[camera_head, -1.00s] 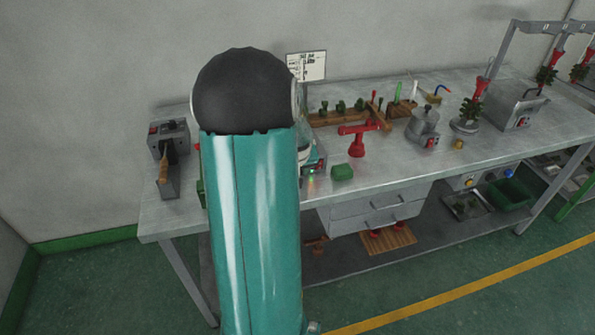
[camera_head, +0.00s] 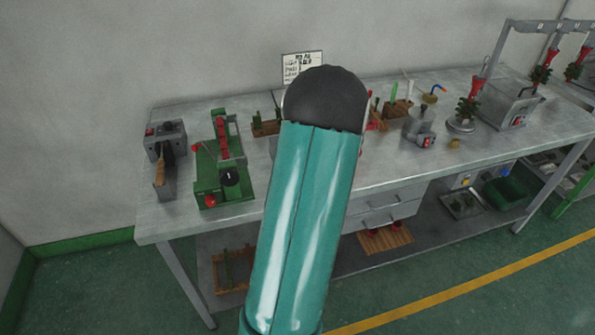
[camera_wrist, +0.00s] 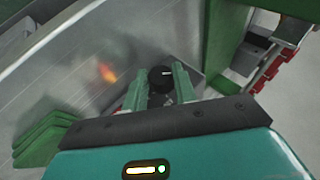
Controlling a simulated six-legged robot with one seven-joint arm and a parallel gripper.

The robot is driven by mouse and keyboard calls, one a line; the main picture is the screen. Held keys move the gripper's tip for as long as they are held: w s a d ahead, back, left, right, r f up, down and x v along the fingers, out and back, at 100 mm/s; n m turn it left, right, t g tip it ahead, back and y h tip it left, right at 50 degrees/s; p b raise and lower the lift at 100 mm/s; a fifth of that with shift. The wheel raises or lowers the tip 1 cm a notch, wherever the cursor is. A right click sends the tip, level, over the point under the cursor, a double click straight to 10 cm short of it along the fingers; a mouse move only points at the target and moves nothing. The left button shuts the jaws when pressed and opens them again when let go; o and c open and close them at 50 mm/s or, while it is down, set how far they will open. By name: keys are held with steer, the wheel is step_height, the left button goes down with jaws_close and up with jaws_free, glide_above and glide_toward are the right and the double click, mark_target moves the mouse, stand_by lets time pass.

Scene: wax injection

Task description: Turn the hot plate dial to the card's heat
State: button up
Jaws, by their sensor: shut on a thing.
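My gripper (camera_wrist: 160,88) is shut on a round black dial (camera_wrist: 160,77), with one green finger on each side of it. A short white mark on the dial's top points to the right in the wrist view. Most of the body around the dial is hidden behind my fingers and wrist. In the head view my arm covers the hot plate, the dial and my gripper. The card (camera_head: 292,67) stands at the back of the bench, partly covered by my arm; its writing is too small to read.
A green machine (camera_head: 222,185) with its own black knob stands left of my arm; a green body also shows at the wrist view's right (camera_wrist: 224,45). Green blocks (camera_wrist: 45,137) lie at the wrist view's left. The metal bench (camera_head: 385,165) is bare along its front.

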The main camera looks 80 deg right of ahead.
steer(key=shift+s+f+m+t+y, duration=0.15)
steer(key=shift+m+t+y, duration=0.2)
steer(key=shift+t, duration=0.65)
steer(key=o, duration=1)
steer(key=shift+c, duration=0.2)
steer(key=v, duration=1.3)
steer(key=shift+s+d, duration=0.2)
steer(key=shift+s, duration=0.2)
